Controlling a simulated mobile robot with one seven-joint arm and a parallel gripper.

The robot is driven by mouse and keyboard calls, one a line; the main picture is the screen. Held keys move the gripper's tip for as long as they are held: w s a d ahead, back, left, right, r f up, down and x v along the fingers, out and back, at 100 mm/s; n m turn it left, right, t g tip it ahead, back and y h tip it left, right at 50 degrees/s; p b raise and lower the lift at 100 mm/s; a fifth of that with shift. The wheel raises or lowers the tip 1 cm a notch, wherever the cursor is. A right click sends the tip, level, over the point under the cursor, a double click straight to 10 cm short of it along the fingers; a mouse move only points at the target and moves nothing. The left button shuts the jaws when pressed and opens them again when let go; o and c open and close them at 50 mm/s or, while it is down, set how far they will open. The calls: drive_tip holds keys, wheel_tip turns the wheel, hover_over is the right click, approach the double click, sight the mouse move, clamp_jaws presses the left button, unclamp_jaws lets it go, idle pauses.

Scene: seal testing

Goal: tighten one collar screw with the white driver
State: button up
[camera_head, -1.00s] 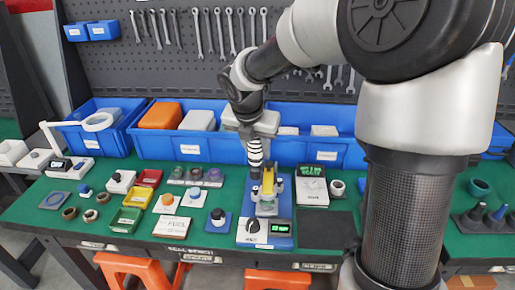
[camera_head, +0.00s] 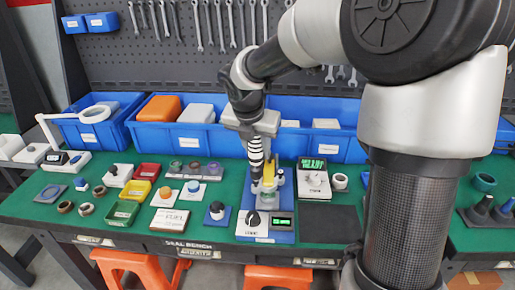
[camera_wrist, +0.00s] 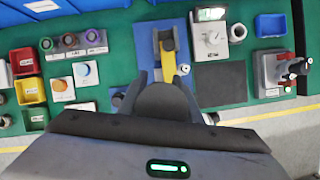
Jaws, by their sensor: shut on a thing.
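My gripper (camera_head: 257,137) points down over the test station at the middle of the bench. It is shut on a black-and-white banded upright thing, which I take to be the white driver (camera_head: 256,155). The driver's lower end is at the collar fixture (camera_head: 268,187), beside a yellow part (camera_head: 270,172). I cannot tell whether the tip touches a screw; the screws are too small or hidden. The fixture stands on a blue base (camera_head: 284,237) with a dial and a lit green display. In the wrist view my gripper (camera_wrist: 165,98) covers part of this base (camera_wrist: 146,40).
A scale-like device with a green display (camera_head: 313,180) stands right of the station, with a dark mat (camera_head: 330,224) in front. Small colored trays (camera_head: 122,213) and buttons lie left. Blue bins (camera_head: 220,142) line the back. Stools are below the front edge.

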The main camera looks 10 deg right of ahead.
drive_tip(key=shift+f+b, duration=0.6)
drive_tip(key=shift+f, duration=0.5)
idle(0.8)
drive_tip(key=shift+f+p, duration=0.5)
drive_tip(key=shift+p, duration=0.9)
idle(3.5)
drive_tip(key=shift+r, duration=0.15)
drive_tip(key=shift+r+p, duration=2.35)
drive_tip(key=shift+p, duration=0.4)
